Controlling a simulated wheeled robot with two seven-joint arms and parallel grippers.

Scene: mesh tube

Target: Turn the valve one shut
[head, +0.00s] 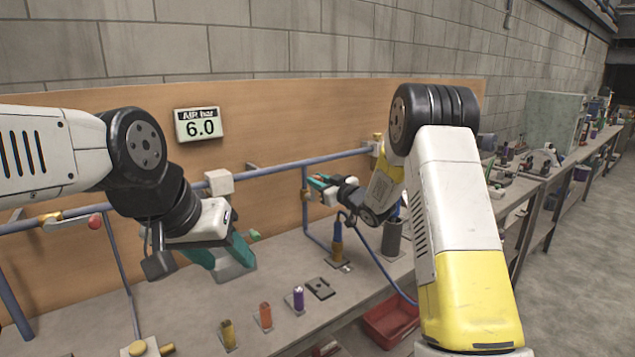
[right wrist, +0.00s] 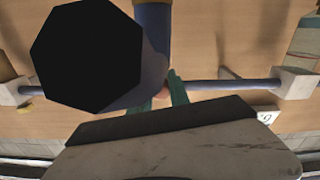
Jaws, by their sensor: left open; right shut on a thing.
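My right gripper (head: 318,184) is at the blue drop pipe below the wall pipe, beside a brass-coloured valve body (head: 305,194). Its green fingers are shut on a small part there, which I take for the valve handle; the fingers hide most of it. In the right wrist view the fingers (right wrist: 175,90) close beside a small reddish piece (right wrist: 161,94), partly covered by a dark round shape. No label showing which valve is number one can be read. My left gripper (head: 228,252) is open above the bench at the left, apart from any valve.
Another valve with a red knob (head: 95,222) sits on the wall pipe at far left. A gauge (head: 199,124) reads 6.0 AIR bar. Coloured cylinders, including a purple one (head: 298,298), stand on the bench front. A red bin (head: 388,322) is below the bench edge.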

